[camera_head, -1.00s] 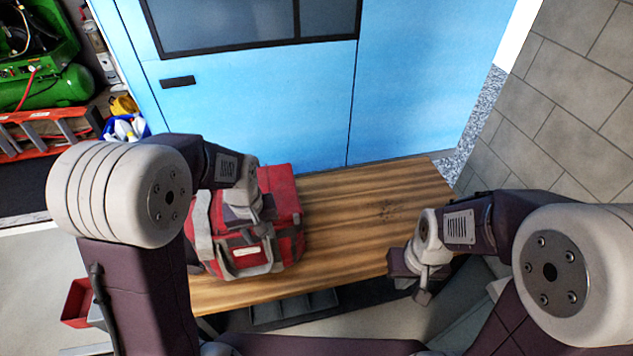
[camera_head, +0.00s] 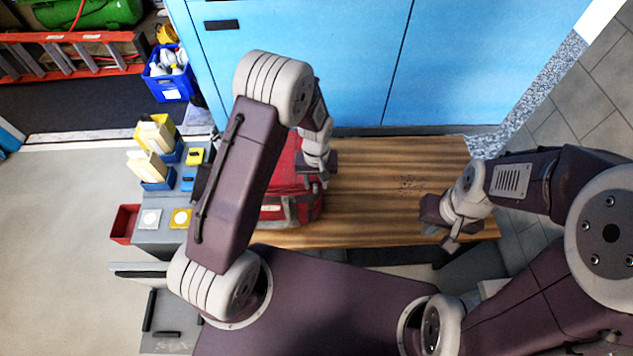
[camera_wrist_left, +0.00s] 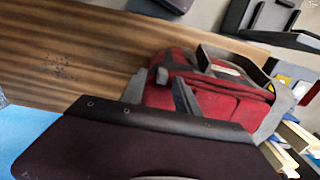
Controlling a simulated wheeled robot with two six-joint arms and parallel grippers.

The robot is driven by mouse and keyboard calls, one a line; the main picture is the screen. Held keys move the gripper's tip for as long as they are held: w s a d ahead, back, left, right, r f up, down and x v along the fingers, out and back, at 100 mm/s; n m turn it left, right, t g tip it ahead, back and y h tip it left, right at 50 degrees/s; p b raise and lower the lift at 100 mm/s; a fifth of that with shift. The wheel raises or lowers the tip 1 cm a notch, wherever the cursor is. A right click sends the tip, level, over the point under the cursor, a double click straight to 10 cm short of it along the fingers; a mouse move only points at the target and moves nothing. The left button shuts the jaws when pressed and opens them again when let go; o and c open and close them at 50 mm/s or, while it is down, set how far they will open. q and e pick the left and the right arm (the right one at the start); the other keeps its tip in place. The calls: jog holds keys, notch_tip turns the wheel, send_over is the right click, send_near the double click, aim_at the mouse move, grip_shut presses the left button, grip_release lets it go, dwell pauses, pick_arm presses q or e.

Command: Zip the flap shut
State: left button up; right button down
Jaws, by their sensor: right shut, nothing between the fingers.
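A red and grey tool bag (camera_head: 296,208) sits on the left part of the wooden bench, partly hidden behind my left arm in the head view. In the left wrist view the bag (camera_wrist_left: 232,104) shows red fabric, grey trim and a grey handle. I cannot make out the flap's edge or its zip pull. My left gripper (camera_head: 322,178) is over the bag's right side. In the left wrist view its two fingers (camera_wrist_left: 160,92) stand apart, with the bag beyond them and nothing visibly held. My right gripper (camera_head: 448,234) is shut and empty over the bench's right end.
The wooden bench (camera_head: 385,205) is clear between the bag and my right gripper. Blue cabinet doors (camera_head: 450,60) stand behind it. On the left, a grey surface (camera_head: 150,232) holds yellow and blue items, with a red bin (camera_head: 125,223) beside it.

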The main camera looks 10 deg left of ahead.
pick_arm(q)
jog(key=shift+s+a+f, duration=0.2)
jog(key=shift+s+f, duration=0.15)
jog(key=shift+f, duration=0.4)
jog(key=shift+w+d, duration=0.1)
jog(key=shift+w, duration=0.05)
jog(key=shift+c, duration=0.4)
grip_shut()
dwell(0.4)
